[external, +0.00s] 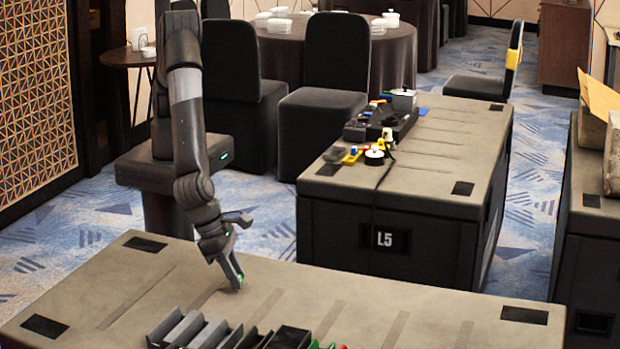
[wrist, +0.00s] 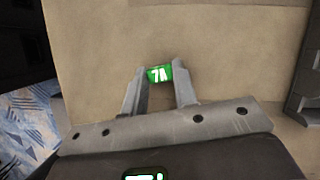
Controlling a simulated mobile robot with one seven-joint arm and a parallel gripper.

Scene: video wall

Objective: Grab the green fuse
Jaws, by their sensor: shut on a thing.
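The green fuse (wrist: 159,74) is a small green block with white markings that look like "7A". In the wrist view it sits between the tips of my two fingers, and both fingers touch its sides. My gripper (wrist: 160,80) is shut on it. In the external view my gripper (external: 238,281) points down at the tan top of the near case (external: 290,280), with a small green spot at its tips. I cannot tell whether the fuse still touches the case top.
A row of grey and black modules (external: 200,332) stands at the near edge of the case, with red and green bits to its right. Another case marked L5 (external: 430,190) carries black gear (external: 380,124) farther back. The near case top right of my gripper is clear.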

